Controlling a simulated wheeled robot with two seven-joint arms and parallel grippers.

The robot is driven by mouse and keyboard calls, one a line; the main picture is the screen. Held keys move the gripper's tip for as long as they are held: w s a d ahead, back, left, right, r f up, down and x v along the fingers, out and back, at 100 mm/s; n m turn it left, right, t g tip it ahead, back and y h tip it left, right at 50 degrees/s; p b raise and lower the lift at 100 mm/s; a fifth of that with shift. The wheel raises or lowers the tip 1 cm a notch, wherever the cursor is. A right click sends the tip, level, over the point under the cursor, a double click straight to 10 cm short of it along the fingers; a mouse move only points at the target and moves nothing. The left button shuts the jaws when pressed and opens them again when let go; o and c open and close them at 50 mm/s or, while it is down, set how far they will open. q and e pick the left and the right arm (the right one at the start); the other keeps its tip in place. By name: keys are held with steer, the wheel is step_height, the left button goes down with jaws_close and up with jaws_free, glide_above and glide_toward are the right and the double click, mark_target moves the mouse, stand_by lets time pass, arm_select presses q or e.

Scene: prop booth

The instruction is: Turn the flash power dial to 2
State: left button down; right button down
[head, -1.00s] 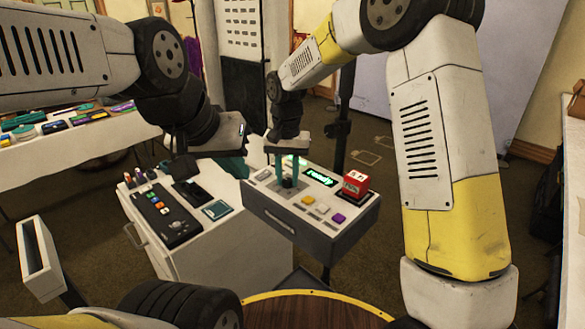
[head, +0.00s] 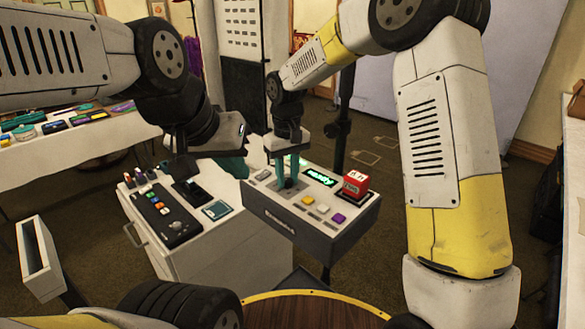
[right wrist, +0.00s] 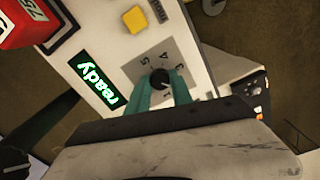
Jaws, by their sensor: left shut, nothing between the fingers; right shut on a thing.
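The flash power dial (right wrist: 160,78) is a small dark knob on a grey plate with printed numbers, on top of a grey-white control box (head: 312,226). My right gripper (head: 288,180) points down at the dial, and its teal fingers are shut on it. In the right wrist view the fingers (right wrist: 162,86) sit on either side of the knob. Numbers show around the knob, but I cannot read its setting surely. My left gripper (head: 234,170) is shut and empty, left of the box; its fingertips are partly hidden.
The box also carries a green "ready" display (head: 319,177), yellow (head: 308,200) and purple (head: 339,218) buttons, and a red block (head: 355,184). A white cabinet (head: 215,255) with a black button panel (head: 168,215) stands left of it. A dark stand rises behind the box.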

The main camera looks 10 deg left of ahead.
mark_target(288, 180)
stand_by(0.4)
steer(key=c, duration=1.1)
jaws_free()
steer(key=shift+r, duration=0.1)
step_height(288, 180, up, 8)
steer(key=shift+f, duration=0.2)
steer(key=s+d+r+m+t+y, duration=0.1)
steer(key=s+d+r+m+t, duration=0.1)
steer(key=s+d+r, duration=0.45)
steer(key=s+d+r+m+t+y, duration=0.1)
steer(key=s+d+r+m+t, duration=0.15)
steer(key=s+d, duration=0.7)
steer(key=shift+m+t, duration=0.85)
steer(key=shift+m, duration=0.1)
steer(key=s+d, duration=0.1)
steer(key=d, duration=0.1)
steer(key=s+d, duration=0.2)
steer(key=s+d+f, duration=0.1)
steer(key=s+d, duration=0.1)
steer(key=shift+s+d, duration=0.15)
steer(key=shift+s, duration=0.1)
